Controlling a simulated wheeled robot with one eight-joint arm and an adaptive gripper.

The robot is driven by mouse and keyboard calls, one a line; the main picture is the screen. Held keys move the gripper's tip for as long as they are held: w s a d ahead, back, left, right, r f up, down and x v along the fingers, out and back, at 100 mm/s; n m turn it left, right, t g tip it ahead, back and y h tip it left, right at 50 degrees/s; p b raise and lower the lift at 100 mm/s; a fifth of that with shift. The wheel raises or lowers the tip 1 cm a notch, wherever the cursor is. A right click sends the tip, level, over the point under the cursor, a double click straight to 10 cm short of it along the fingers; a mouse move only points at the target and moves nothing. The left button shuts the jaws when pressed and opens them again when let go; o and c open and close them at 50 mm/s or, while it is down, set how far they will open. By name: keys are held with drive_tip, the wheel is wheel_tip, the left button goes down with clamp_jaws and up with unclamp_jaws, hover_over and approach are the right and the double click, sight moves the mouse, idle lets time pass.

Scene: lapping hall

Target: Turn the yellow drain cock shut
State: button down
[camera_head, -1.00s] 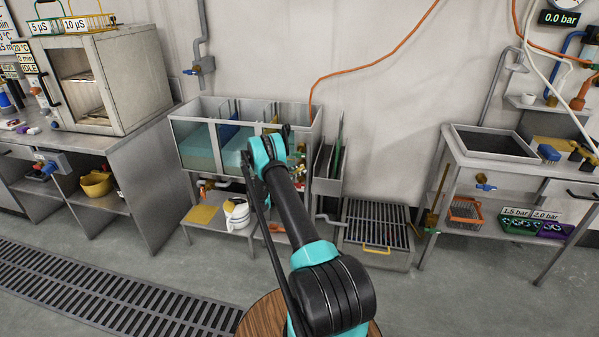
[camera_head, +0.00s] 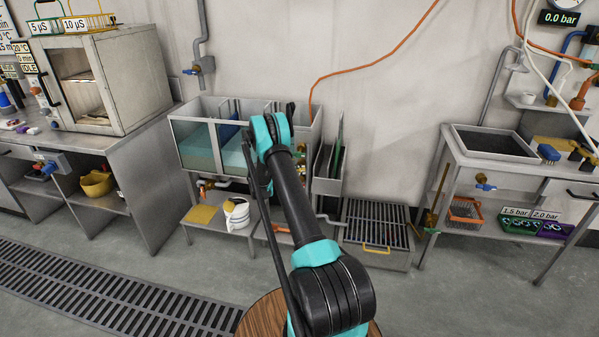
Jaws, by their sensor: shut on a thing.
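The tank bench (camera_head: 250,184) stands against the wall with its glass-fronted tanks, and my arm crosses in front of its right part. Small brass-yellow fittings (camera_head: 301,167) show just right of my arm at the tank's right front. I cannot tell which of them is the yellow drain cock, and my arm hides part of that area. A valve with an orange-red part (camera_head: 203,188) sits under the left tank. My gripper is hidden behind my own arm, so its fingers and whatever they touch do not show.
A white jug (camera_head: 237,213) and a yellow cloth (camera_head: 201,214) are on the lower shelf. A grated metal box (camera_head: 377,222) stands right of the bench. A floor drain grate (camera_head: 120,287) runs at the lower left. Open floor lies in front.

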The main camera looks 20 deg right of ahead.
drive_tip(key=shift+m+t+y, duration=0.3)
drive_tip(key=shift+m+y, duration=0.5)
drive_tip(key=shift+y, duration=0.4)
drive_tip(key=shift+f, duration=0.1)
drive_tip(key=c, duration=1.5)
unclamp_jaws()
drive_tip(key=shift+o, duration=0.2)
drive_tip(key=v, duration=1.2)
drive_tip(key=shift+s+d, duration=0.1)
